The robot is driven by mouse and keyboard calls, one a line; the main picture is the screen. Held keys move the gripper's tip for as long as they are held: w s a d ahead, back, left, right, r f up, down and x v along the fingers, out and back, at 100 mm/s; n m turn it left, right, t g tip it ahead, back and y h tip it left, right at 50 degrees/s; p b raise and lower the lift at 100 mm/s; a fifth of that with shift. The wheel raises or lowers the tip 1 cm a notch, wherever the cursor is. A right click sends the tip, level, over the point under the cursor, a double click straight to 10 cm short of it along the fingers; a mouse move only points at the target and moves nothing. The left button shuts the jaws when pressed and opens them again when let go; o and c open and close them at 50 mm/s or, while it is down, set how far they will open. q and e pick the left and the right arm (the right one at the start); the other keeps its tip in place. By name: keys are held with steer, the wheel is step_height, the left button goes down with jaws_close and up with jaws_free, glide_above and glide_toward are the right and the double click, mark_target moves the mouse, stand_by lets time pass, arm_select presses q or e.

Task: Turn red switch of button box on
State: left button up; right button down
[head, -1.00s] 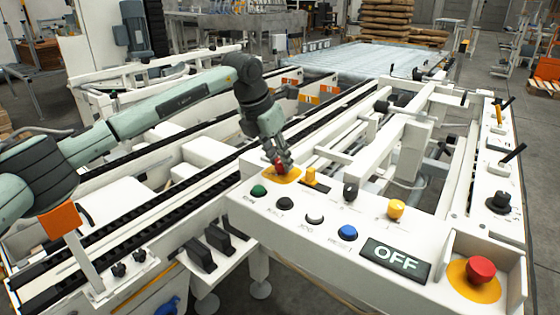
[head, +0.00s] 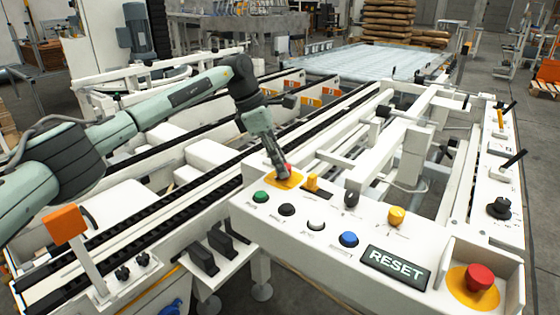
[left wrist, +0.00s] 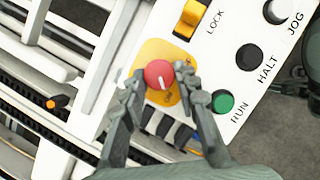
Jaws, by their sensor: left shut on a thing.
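The button box (head: 330,236) is a white panel with a row of coloured buttons. The red switch (left wrist: 158,74) is a round red knob with a pale pointer line, on a yellow plate (left wrist: 150,50) at the panel's left end. In the head view the red switch (head: 288,167) is partly hidden by my gripper. My left gripper (left wrist: 158,85) is at the knob, one finger on each side, shut on it. A display (head: 396,268) on the panel reads RESET. My right gripper is in neither view.
Beside the switch are a yellow LOCK switch (left wrist: 190,18), a green RUN button (left wrist: 222,101) and a black HALT button (left wrist: 249,57). A blue button (head: 348,239) and a red emergency-type button (head: 480,276) sit further right. White conveyor rails lie behind the panel.

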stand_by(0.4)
arm_select(q)
steer(key=o, duration=1.2)
steer(key=shift+c, duration=0.2)
steer(key=shift+a+r, duration=0.1)
steer(key=shift+r, duration=0.05)
steer(key=v, duration=1.1)
steer(key=shift+r, duration=0.4)
steer(key=shift+w, duration=0.15)
